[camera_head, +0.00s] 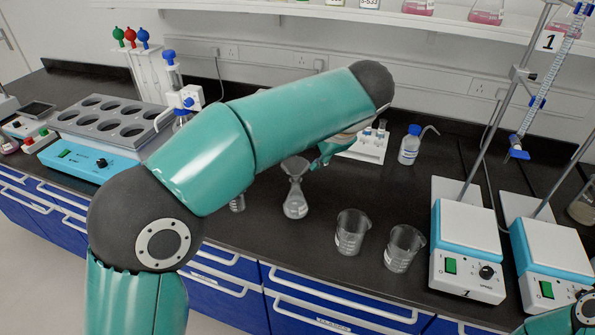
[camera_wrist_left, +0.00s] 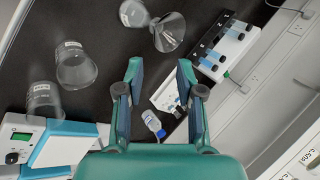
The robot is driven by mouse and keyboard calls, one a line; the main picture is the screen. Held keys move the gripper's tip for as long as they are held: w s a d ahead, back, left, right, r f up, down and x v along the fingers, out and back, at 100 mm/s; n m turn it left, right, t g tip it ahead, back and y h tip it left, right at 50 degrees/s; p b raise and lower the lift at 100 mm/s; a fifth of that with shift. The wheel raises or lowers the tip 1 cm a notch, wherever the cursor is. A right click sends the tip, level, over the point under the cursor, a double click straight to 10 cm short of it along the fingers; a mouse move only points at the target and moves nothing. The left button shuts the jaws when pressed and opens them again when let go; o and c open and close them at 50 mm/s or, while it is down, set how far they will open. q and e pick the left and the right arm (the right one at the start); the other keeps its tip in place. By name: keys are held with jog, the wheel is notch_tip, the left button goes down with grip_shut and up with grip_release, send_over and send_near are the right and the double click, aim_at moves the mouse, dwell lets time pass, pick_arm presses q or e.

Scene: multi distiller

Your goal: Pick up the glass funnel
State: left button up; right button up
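The glass funnel (camera_head: 295,167) sits upright in the neck of a clear conical flask (camera_head: 296,205) on the black bench. In the left wrist view the funnel (camera_wrist_left: 170,33) shows its wide mouth beside the flask (camera_wrist_left: 133,13), beyond the fingertips. My left gripper (camera_head: 321,160) is just right of the funnel's mouth in the head view, partly hidden behind my forearm. The left wrist view shows its two fingers (camera_wrist_left: 160,68) apart with nothing between them. The funnel appears clear of the fingers. My right gripper does not show.
Two glass beakers (camera_head: 352,232) (camera_head: 403,248) stand right of the flask. A wash bottle (camera_head: 410,145) and a white rack (camera_head: 372,143) are behind. Stirrer hotplates (camera_head: 467,250) with stands are at right. A multi-well heater (camera_head: 103,118) is at left.

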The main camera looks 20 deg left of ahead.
pick_arm(q)
send_near(301, 174)
jog(key=x, duration=0.5)
jog(key=shift+p+x, duration=0.6)
jog(key=shift+x, duration=2.2)
jog(key=shift+w+r, duration=0.1)
jog(key=shift+w, duration=0.1)
jog(key=shift+c, duration=0.3)
grip_shut()
